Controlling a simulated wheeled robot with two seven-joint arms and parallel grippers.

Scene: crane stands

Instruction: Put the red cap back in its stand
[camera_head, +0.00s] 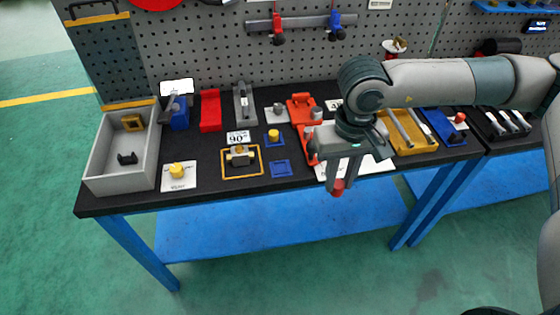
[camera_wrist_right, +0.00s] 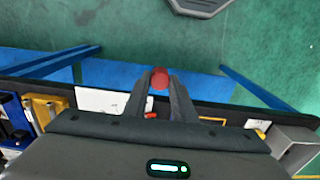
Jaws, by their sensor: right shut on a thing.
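The red cap (camera_head: 338,188) is between the fingertips of my right gripper (camera_head: 340,180), which is shut on it and points down in front of the table's front edge. In the right wrist view, the cap (camera_wrist_right: 159,76) shows at the ends of the two fingers (camera_wrist_right: 159,86), over the floor and the blue lower shelf. An orange-red stand (camera_head: 299,103) is on the table behind the gripper, and the arm and hand hide part of that area. I cannot tell which stand belongs to the cap. My left gripper is not in view.
The black table (camera_head: 215,196) bears a grey bin (camera_head: 101,158), a white plate with a yellow knob (camera_head: 177,170), a yellow frame (camera_head: 241,176) and a yellow tray (camera_head: 412,145). A grey pegboard (camera_head: 180,50) stands behind. Open space lies before the table.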

